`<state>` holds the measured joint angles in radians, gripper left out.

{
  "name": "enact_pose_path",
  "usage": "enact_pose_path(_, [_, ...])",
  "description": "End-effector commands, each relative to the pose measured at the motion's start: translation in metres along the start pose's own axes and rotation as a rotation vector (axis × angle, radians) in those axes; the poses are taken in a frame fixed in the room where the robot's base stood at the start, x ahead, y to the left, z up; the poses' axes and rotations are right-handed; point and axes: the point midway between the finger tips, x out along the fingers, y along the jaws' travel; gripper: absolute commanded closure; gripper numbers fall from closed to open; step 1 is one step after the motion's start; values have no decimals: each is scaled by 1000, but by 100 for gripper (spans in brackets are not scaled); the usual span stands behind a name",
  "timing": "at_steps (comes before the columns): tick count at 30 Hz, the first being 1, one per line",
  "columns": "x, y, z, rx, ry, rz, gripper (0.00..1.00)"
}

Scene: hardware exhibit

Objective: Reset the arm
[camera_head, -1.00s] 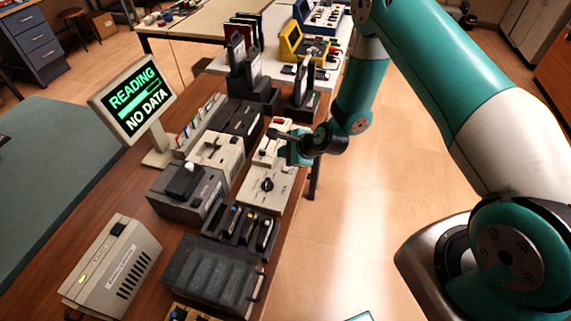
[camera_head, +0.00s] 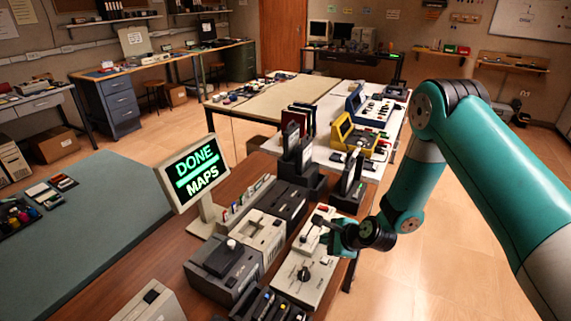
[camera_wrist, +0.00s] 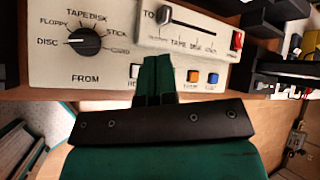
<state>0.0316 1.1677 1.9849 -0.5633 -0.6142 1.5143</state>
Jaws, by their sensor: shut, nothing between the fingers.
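My gripper (camera_head: 326,226) is shut and empty, over the right part of the beige control panel (camera_head: 318,275). In the wrist view its teal fingers (camera_wrist: 158,72) are together in front of the panel (camera_wrist: 110,72), covering part of its lower button row. Whether they touch it I cannot tell. The panel has a FROM dial (camera_wrist: 84,41), a TO slider (camera_wrist: 165,14), a red switch (camera_wrist: 237,40), and white, orange (camera_wrist: 194,77) and blue (camera_wrist: 211,79) buttons. The monitor (camera_head: 196,172) reads DONE MAPS in green.
Grey and black drive units (camera_head: 222,270) stand left of the panel on the brown table (camera_head: 150,268). Tall black devices (camera_head: 350,180) stand just behind it. A yellow device (camera_head: 355,137) and a blue one (camera_head: 372,106) are further back. Open floor (camera_head: 440,255) lies to the right.

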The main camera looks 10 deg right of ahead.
Motion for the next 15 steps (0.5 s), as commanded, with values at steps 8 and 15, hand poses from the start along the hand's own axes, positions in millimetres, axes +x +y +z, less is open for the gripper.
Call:
enact_pose_path(8, [-46,-22,68,-379,-76,103,100])
enact_pose_path(15, [-147,-7,152,-1006,-218,266,100])
